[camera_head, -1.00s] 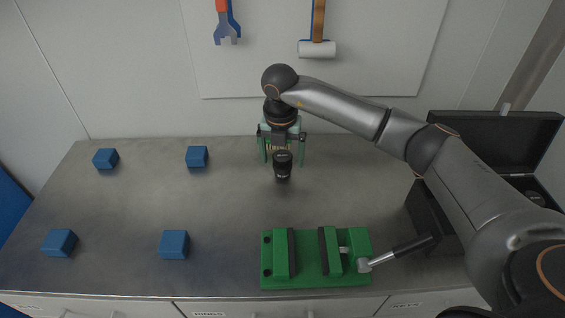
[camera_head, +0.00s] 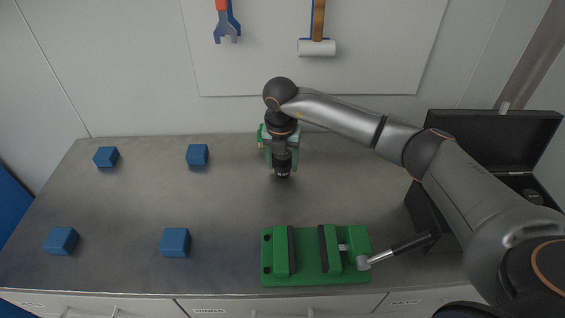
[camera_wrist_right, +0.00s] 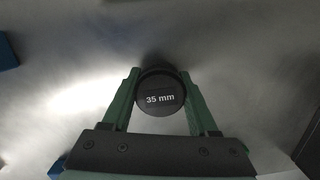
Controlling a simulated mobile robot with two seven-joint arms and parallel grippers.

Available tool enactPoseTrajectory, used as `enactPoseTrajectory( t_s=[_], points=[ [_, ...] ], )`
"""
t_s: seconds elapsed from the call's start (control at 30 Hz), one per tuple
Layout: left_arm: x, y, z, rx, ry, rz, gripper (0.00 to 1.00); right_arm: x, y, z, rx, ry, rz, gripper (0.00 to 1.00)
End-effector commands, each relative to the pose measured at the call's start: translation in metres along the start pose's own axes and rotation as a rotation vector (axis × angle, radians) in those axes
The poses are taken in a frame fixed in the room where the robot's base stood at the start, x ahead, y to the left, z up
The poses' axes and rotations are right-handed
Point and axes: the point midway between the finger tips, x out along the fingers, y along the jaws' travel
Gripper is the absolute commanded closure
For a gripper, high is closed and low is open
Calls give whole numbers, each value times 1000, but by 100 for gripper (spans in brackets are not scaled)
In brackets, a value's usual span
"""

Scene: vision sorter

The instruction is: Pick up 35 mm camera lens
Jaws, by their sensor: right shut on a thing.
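The 35 mm camera lens (camera_head: 282,168) is a black cylinder standing upright at the back middle of the table. In the right wrist view its round top (camera_wrist_right: 160,95) reads "35 mm". My right gripper (camera_head: 281,163) points down over the lens with its green fingers on either side. In the wrist view the right gripper's fingers (camera_wrist_right: 159,92) are shut on the lens. The lens's lower end appears to be at the table surface. My left gripper is in neither view.
Several blue blocks (camera_head: 175,242) stand on the left half of the metal table (camera_head: 225,205). A green vise (camera_head: 308,262) with a handle sits at the front. An open black case (camera_head: 430,215) stands at the right. A wrench (camera_head: 227,24) and a hammer (camera_head: 317,48) hang behind.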

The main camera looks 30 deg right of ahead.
Motion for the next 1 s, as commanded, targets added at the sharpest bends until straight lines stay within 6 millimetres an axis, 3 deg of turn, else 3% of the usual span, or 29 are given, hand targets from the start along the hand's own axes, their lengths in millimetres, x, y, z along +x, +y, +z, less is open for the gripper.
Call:
enactPoseTrajectory(
  t_s=[0.03, 0.33, 0.77, 1.0],
  points=[
    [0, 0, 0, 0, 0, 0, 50, 0, 0, 0, 0, 0, 0, 68],
    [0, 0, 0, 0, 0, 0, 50, 0, 0, 0, 0, 0, 1, 100],
    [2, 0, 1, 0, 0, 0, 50, -6, 1, 2, 1, -2, 4, 100],
    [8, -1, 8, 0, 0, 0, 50, -34, 0, 4, -1, -4, 5, 100]
  ],
)
